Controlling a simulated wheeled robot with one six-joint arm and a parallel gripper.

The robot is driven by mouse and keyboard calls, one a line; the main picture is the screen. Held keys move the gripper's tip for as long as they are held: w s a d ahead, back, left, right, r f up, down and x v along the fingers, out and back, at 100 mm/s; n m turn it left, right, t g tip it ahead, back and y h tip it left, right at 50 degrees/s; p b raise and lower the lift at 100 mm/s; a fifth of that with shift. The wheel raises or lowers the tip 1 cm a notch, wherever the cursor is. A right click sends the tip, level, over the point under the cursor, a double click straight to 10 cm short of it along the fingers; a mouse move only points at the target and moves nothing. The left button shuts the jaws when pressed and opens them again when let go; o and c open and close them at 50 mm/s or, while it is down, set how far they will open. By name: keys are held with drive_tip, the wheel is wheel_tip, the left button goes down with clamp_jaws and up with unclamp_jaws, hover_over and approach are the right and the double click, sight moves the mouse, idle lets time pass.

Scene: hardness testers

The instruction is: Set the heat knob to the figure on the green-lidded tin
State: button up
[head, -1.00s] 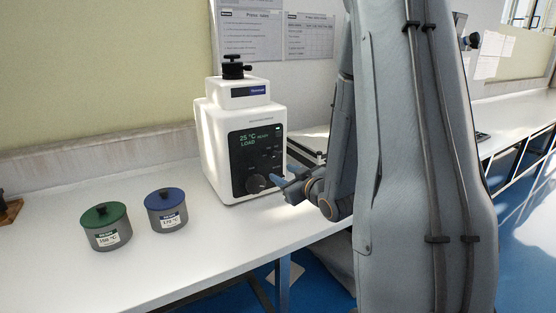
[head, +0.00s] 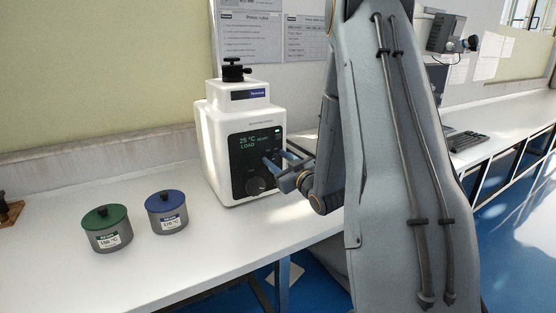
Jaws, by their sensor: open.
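A grey tin with a green lid (head: 105,228) stands on the bench at the left. Its label appears to read 150 or 160 °C; the middle digit is too small to be sure of. The white tester (head: 225,135) has a black front panel showing 25 °C and LOAD. The dark round heat knob (head: 256,185) is low on that panel; its pointer cannot be made out. My gripper (head: 277,163) is at the panel, just above and right of the knob, with its blue-grey fingers apart and empty. I cannot tell whether they touch the panel.
A blue-lidded tin (head: 166,211), labelled about 170 °C, stands between the green-lidded tin and the tester. The bench (head: 200,265) is clear in front of them. Another device (head: 444,33) and a keyboard (head: 467,141) are at the back right.

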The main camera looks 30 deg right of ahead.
clamp_jaws()
drive_tip(key=shift+m, duration=0.3)
drive_tip(key=m+p, duration=0.2)
drive_tip(key=m, duration=0.3)
drive_tip(key=shift+d+m, duration=0.1)
drive_tip(key=shift+m, duration=0.2)
drive_tip(key=m+p, duration=0.1)
drive_tip(key=m, duration=0.4)
drive_tip(key=shift+p, duration=0.3)
drive_tip(key=shift+m, duration=0.4)
unclamp_jaws()
